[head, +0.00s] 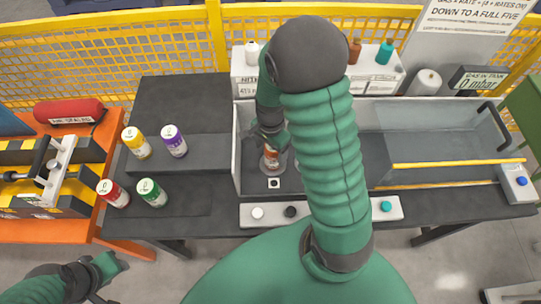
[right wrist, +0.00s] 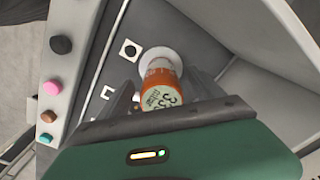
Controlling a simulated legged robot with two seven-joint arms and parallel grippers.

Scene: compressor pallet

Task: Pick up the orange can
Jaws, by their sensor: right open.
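The orange can (head: 271,158) stands inside the grey open-topped chamber on the dark table, at its left end. In the right wrist view the can (right wrist: 158,88) has a white label with digits and sits on a pale round base. My right gripper (head: 270,141) reaches down over the can. In the right wrist view its open fingers (right wrist: 163,92) lie on either side of the can, with no clear contact visible. My left gripper (head: 103,279) is at the lower left, away from the table; its jaw opening is unclear.
Yellow (head: 136,143), purple (head: 174,141), red (head: 113,194) and green (head: 152,193) cans stand left of the chamber. The chamber's wall (head: 237,150) is close to my right gripper. A button strip (head: 330,210) runs along the front. A clear cover (head: 440,135) is at the right.

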